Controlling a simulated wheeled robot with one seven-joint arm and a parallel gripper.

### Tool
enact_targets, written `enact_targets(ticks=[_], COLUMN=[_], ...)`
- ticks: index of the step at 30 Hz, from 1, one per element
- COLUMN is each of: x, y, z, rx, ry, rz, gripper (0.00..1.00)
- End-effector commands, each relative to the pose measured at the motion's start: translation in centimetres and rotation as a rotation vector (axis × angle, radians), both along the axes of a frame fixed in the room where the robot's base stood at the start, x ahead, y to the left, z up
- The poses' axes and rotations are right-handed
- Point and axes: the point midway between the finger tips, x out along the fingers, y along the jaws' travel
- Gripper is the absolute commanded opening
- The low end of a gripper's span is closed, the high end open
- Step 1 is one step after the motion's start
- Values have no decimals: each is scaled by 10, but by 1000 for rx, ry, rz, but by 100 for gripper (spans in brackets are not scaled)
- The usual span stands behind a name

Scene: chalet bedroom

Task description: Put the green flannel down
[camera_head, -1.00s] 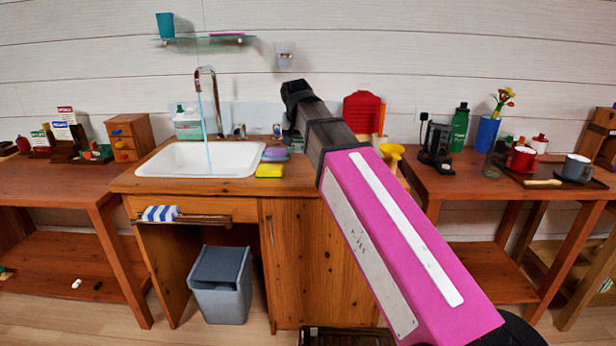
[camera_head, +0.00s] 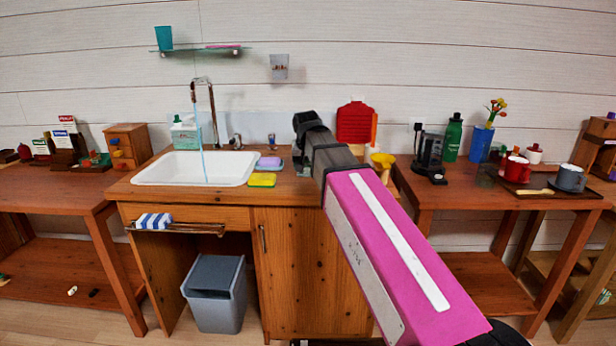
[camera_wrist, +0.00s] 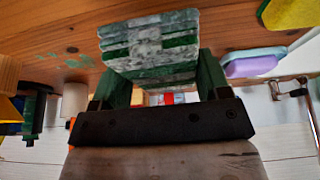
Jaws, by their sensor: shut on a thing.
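The green flannel (camera_wrist: 150,42), a folded stack with green, white and grey bands, is between the two green fingers of my gripper (camera_wrist: 160,82) in the wrist view. My gripper is shut on it. The flannel is close to the wooden worktop (camera_wrist: 50,25); I cannot tell whether it touches. In the head view my pink and black arm hides the gripper and flannel, over the counter (camera_head: 292,192) right of the sink.
A yellow sponge (camera_head: 262,180) and a lilac soap on a blue-green dish (camera_head: 268,164) lie beside the white sink (camera_head: 196,168). They also show at the wrist view's right. A yellow funnel-shaped thing (camera_head: 382,160) and red item (camera_head: 355,122) stand right of my arm.

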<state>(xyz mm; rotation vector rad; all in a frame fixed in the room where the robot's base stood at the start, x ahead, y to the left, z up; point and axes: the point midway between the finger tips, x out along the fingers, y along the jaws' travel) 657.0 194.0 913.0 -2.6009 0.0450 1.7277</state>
Motion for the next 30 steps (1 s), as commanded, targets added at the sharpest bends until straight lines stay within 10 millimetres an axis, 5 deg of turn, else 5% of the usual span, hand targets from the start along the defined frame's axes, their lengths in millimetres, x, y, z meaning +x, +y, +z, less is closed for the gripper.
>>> enact_targets(ticks=[14, 28, 29, 30], x=[1, 2, 2, 2], y=[-3, -3, -3, -3], z=[-41, -47, -47, -47], rx=[0, 0, 1, 1], ry=[1, 0, 0, 0], rz=[1, 0, 0, 0], gripper=[51, 51, 76, 89])
